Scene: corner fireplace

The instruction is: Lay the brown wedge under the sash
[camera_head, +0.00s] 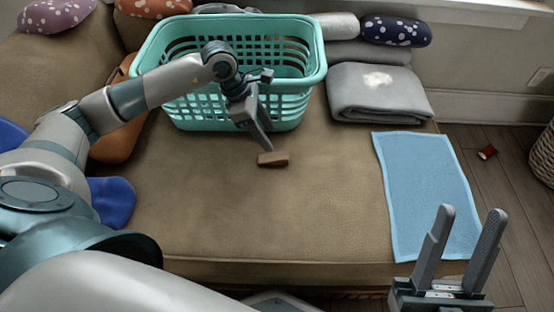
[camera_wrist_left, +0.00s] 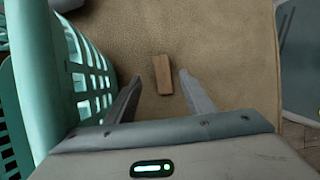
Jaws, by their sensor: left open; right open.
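The brown wedge (camera_head: 273,159) lies on the tan cushioned seat, just in front of the turquoise basket. My left gripper (camera_head: 267,147) is open and points down right at the wedge, close behind it in the head view. In the left wrist view the wedge (camera_wrist_left: 162,74) shows between the two spread fingertips (camera_wrist_left: 160,77), with a gap on each side. I cannot tell how far the fingertips are above it. My right gripper (camera_head: 470,211) is open and empty at the lower right, in front of the seat's edge. I cannot make out a sash with certainty.
The turquoise basket (camera_head: 307,88) stands close beside my left gripper. A folded grey blanket (camera_head: 375,95) and a blue cloth (camera_head: 427,190) lie to the right. Blue fabric (camera_head: 112,203) lies at left. The seat's middle front is clear. A red spool (camera_head: 487,152) lies on the floor.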

